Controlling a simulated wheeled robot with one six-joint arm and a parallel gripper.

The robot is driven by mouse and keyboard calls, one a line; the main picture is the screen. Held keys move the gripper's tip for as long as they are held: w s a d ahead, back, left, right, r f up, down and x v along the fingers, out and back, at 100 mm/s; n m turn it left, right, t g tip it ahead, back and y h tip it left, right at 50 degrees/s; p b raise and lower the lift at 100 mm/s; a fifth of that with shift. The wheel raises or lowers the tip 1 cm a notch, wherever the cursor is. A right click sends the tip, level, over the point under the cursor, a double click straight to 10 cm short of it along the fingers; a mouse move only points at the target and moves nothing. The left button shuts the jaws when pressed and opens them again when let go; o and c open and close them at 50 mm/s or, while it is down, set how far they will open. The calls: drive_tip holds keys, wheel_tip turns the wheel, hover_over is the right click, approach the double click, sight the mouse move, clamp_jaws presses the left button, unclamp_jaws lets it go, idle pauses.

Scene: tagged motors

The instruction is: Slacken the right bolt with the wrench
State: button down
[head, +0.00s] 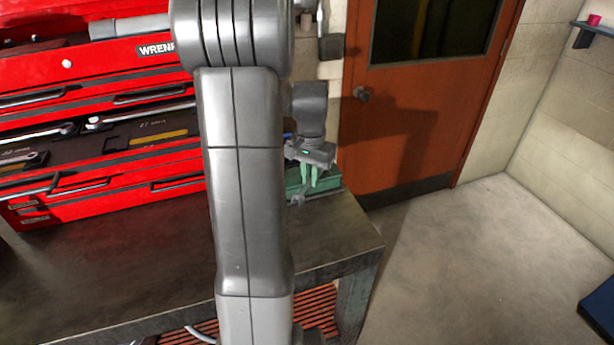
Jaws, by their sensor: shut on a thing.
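My gripper (314,184) is small in the head view, at the right end of the workbench, pointing down in front of a green block-like thing (297,181). Its green fingers are close together, shut on a grey metal piece that looks like the wrench (299,197). The wrench is partly visible just below the fingertips. I cannot tell whether it touches a bolt. The right bolt cannot be made out; my own arm covers much of the middle of the view.
A red tool chest (110,196) stands on the left of the workbench (130,265), with an open drawer (150,131) holding several tools. The bench's right edge is close to my gripper. A brown door (420,110) and open floor (480,260) lie to the right.

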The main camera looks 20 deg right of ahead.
drive_tip(key=shift+d, duration=0.1)
drive_tip(key=shift+s+d+n, duration=0.65)
drive_tip(key=shift+d+n, duration=0.15)
drive_tip(key=shift+n, duration=0.4)
drive_tip(key=shift+s+d+n, duration=0.25)
drive_tip(key=shift+d+n, duration=0.3)
drive_tip(key=shift+n, duration=0.05)
drive_tip(key=shift+s+d+n, duration=0.2)
drive_tip(key=shift+d+n, duration=0.3)
drive_tip(key=shift+n, duration=0.1)
drive_tip(key=shift+r, duration=0.1)
drive_tip(key=shift+s+d+n+p, duration=0.25)
drive_tip(key=shift+d+n+p, duration=0.15)
drive_tip(key=shift+d+n, duration=0.75)
drive_tip(key=shift+a, duration=0.1)
